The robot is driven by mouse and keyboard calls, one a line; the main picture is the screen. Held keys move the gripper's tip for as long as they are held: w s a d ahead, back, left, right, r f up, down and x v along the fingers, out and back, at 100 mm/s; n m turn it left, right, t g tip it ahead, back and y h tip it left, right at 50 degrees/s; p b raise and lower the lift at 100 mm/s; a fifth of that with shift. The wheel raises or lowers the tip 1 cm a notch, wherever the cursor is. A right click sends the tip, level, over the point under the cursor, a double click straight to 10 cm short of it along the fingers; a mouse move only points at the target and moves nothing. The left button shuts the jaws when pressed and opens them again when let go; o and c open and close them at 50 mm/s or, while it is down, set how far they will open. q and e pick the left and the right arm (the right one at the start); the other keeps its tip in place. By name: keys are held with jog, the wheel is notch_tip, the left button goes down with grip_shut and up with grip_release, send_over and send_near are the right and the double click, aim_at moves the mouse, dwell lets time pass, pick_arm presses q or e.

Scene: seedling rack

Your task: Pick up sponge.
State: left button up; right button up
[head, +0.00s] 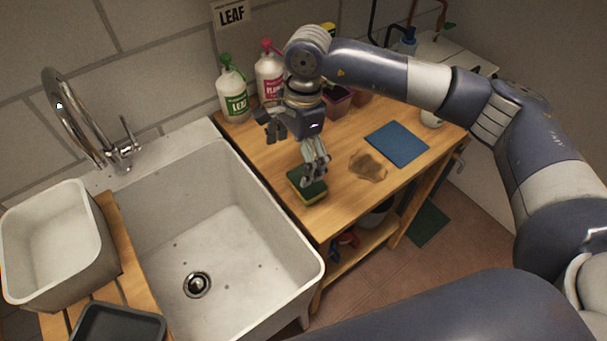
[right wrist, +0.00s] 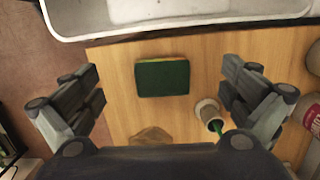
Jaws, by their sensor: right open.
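The sponge (head: 307,187) has a dark green top and a yellow lower layer. It lies flat on the wooden table next to the sink. In the right wrist view the sponge (right wrist: 162,78) lies between the two spread fingers and ahead of the palm, with its green side up. My right gripper (head: 314,172) is just above the sponge in the head view, pointing down. In the right wrist view the right gripper (right wrist: 165,95) is open and nothing is between its fingers. My left gripper is not in view.
The sink (head: 200,240) is left of the sponge. A brown patch (head: 369,166) and a blue mat (head: 397,144) lie to its right. A green-labelled bottle (head: 233,90) and a pink-capped bottle (head: 268,75) stand behind, near a pot (head: 337,103).

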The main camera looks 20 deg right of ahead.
aim_at(309, 195)
jog(key=shift+h, duration=0.8)
jog(key=d+f, duration=0.2)
jog(key=w+d+f+p, duration=0.1)
jog(key=d+f, duration=0.1)
jog(key=shift+w+p, duration=0.15)
jog(key=shift+p, duration=0.15)
jog(key=f+p, duration=0.1)
jog(key=f, duration=0.2)
jog(key=f+p, duration=0.1)
jog(key=f, duration=0.1)
jog(key=shift+a+f+p, duration=0.15)
jog(key=shift+a+p, duration=0.2)
jog(key=shift+f, duration=0.25)
jog(key=c, duration=0.7)
